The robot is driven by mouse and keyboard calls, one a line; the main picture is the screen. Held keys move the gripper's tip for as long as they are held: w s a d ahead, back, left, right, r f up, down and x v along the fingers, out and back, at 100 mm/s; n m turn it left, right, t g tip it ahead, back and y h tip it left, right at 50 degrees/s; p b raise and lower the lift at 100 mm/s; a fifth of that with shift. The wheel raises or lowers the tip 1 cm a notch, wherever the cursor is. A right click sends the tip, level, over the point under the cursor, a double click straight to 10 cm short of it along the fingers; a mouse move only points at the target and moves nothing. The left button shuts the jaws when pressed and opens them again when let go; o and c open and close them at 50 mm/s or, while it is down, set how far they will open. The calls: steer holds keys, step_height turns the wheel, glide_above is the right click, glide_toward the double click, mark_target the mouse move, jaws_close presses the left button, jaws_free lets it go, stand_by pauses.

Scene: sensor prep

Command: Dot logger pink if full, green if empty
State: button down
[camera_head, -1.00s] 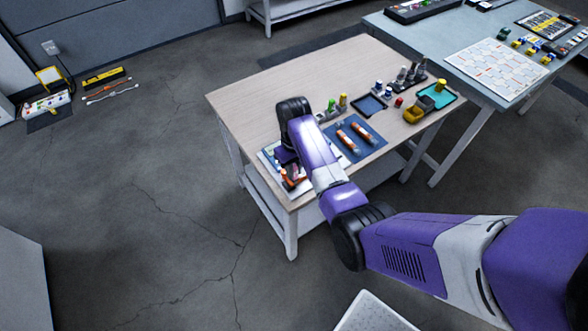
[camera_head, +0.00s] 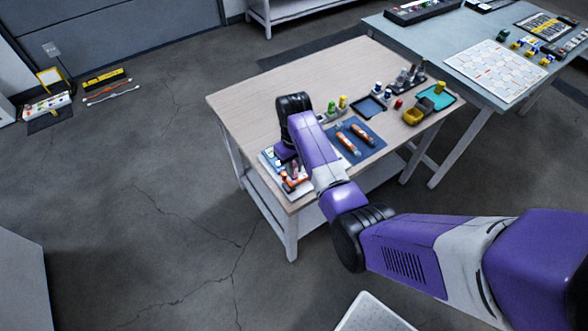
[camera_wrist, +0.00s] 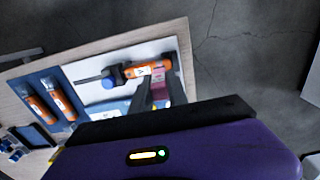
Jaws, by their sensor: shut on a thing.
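My gripper (camera_wrist: 158,84) is shut on a pink dot marker (camera_wrist: 160,78), mostly hidden between the fingers. It is over the white sheet at the near left corner of the wooden table. An orange logger (camera_wrist: 140,69) lies on that sheet, close beside the fingertips; it also shows in the head view (camera_head: 296,184). I cannot tell whether the marker touches it, and its level is unreadable. Two more orange loggers lie on a blue mat, one (camera_head: 347,142) left of the other (camera_head: 363,132). A green marker (camera_head: 332,106) stands in a grey holder.
A yellow marker (camera_head: 343,101) stands beside the green one. A blue-capped object with a dark rod (camera_wrist: 109,79) lies next to the logger. A dark blue tray (camera_head: 370,106), yellow bin (camera_head: 413,116) and teal tray (camera_head: 437,98) are farther right. The table's back left is clear.

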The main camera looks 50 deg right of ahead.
steer(key=shift+r, duration=2.7)
